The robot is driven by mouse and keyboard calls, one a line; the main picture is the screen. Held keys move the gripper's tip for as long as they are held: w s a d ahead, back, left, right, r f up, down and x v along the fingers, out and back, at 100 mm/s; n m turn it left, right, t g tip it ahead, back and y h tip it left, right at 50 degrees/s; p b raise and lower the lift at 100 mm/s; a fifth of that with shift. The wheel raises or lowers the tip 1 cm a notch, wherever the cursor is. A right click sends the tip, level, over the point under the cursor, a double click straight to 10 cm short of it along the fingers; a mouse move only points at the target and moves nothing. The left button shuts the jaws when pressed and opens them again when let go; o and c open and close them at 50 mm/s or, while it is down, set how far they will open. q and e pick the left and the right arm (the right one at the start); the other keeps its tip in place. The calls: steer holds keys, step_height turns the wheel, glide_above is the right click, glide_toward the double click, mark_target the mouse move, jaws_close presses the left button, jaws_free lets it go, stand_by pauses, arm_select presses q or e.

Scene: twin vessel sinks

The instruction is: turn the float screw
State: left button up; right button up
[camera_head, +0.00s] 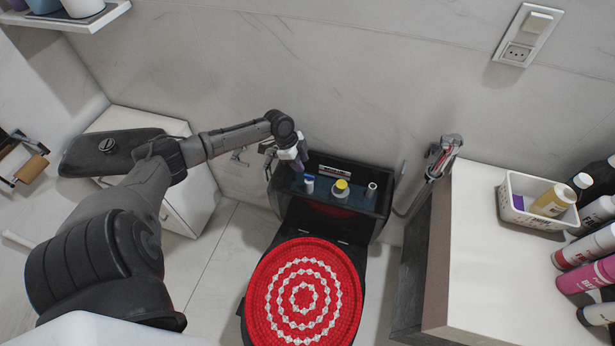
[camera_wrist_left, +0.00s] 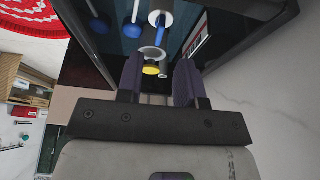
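The open black toilet tank (camera_head: 383,205) holds the fittings in the head view. A small white and blue fitting (camera_head: 308,184) stands at its left, a white cylinder with a yellow top (camera_head: 341,186) in the middle and a grey tube (camera_head: 371,189) at the right. I cannot tell which part is the float screw. My left gripper (camera_head: 297,166) is over the tank's left end, close to the blue and white fitting. In the left wrist view the dark fingers (camera_wrist_left: 157,64) are apart, with a yellow piece (camera_wrist_left: 151,70) showing in the gap; contact is unclear. My right gripper is not in view.
The closed toilet lid has a red and white cover (camera_head: 303,292) in front of the tank. A hand sprayer (camera_head: 443,157) hangs on the right. A white counter (camera_head: 500,270) holds a basket (camera_head: 508,211) and several bottles. A white cabinet (camera_head: 190,195) stands left.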

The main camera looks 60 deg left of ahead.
mark_target(307, 175)
arm_select(q)
steer(key=b+x, duration=0.2)
steer(key=x, duration=0.4)
steer(key=shift+w+f, duration=0.1)
steer(key=shift+f, duration=0.15)
jaws_close()
